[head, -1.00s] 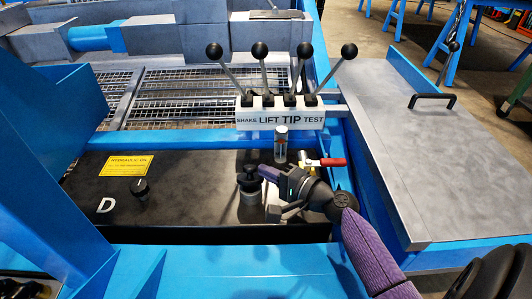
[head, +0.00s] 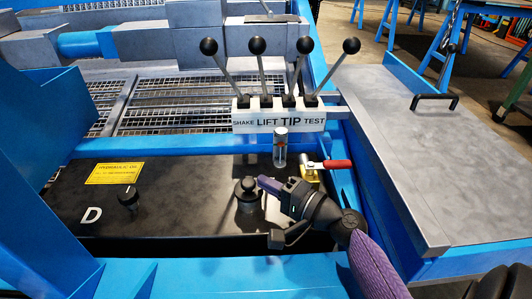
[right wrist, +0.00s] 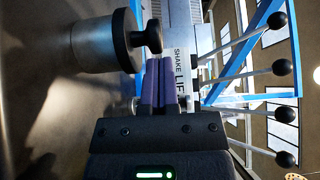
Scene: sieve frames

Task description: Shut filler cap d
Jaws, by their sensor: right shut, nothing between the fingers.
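The filler cap (head: 247,187) is a black disc with a small knob. It tops a short silver neck on the dark tank marked D (head: 91,215). In the right wrist view the cap (right wrist: 127,40) lies against the end of the silver neck (right wrist: 94,45), and I see no clear gap. My right gripper (head: 263,182) is shut and empty, its purple fingers just right of the cap's knob. In the right wrist view its fingertips (right wrist: 159,62) lie close to the knob; whether they touch it I cannot tell. My left gripper is not in view.
A clear sight glass (head: 280,149) and a red-handled valve (head: 336,164) stand behind my right gripper. A lever block (head: 279,118) with black-knobbed levers stands behind.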

